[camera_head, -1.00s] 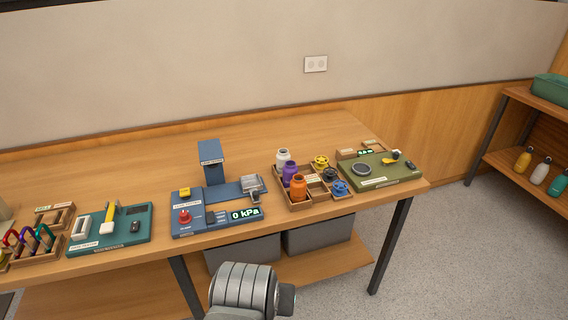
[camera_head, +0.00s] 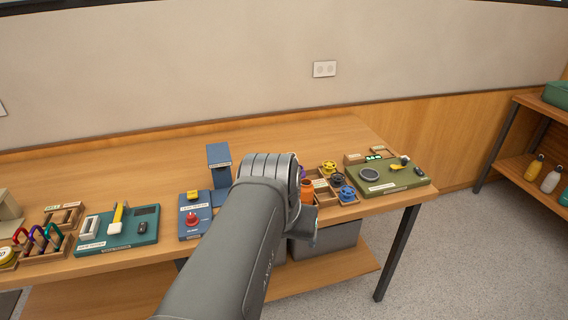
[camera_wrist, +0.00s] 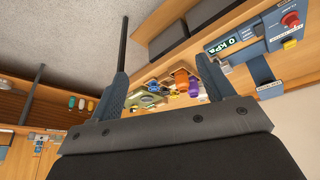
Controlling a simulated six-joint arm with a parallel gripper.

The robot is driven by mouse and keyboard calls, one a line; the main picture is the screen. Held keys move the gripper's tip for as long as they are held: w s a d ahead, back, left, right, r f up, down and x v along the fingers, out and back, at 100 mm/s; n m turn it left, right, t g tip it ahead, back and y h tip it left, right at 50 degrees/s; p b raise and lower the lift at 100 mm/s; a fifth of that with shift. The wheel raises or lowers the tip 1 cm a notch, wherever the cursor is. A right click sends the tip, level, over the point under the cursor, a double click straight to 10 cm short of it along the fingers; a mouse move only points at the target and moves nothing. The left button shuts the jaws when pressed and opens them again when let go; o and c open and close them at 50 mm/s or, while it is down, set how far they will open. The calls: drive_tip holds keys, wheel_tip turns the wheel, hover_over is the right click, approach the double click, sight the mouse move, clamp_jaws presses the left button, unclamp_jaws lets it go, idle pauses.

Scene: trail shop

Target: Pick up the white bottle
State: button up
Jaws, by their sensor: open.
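In the wrist view the orange bottle (camera_wrist: 181,80) and purple bottle (camera_wrist: 194,88) appear between my fingers, some distance off. Another white bottle (camera_head: 551,181) stands on the right shelf.
The green scale station (camera_head: 388,187) stands right of the tray. The blue station with a post (camera_head: 218,160) and red button is to its left, partly behind my arm. A teal tester (camera_head: 118,228) is further left. The bench's back strip is clear.

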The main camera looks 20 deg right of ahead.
drive_tip(key=w+d+r, duration=0.5)
drive_tip(key=w+r, duration=0.1)
drive_tip(key=w, duration=0.5)
drive_tip(key=m+g+y, duration=0.1)
drive_tip(key=m+g, duration=0.2)
hover_over(291, 155)
drive_tip(key=s+a, duration=0.1)
drive_tip(key=s, duration=0.1)
wheel_tip(291, 155, down, 6)
drive_tip(key=f, duration=0.3)
drive_tip(key=w+f, duration=0.1)
drive_tip(key=f, duration=0.3)
drive_tip(key=d+f, duration=0.1)
drive_tip(key=f, duration=0.3)
drive_tip(key=shift+w+f, duration=0.2)
drive_tip(key=shift+f, duration=0.05)
drive_tip(key=shift+w+d+f, duration=0.1)
drive_tip(key=shift+w+f, duration=0.1)
drive_tip(key=shift+f, duration=1.15)
drive_tip(key=shift+w+f, duration=0.2)
drive_tip(key=shift+f, duration=1.15)
drive_tip(key=c, duration=1.1)
drive_tip(key=shift+c, duration=0.3)
drive_tip(key=shift+r, duration=0.15)
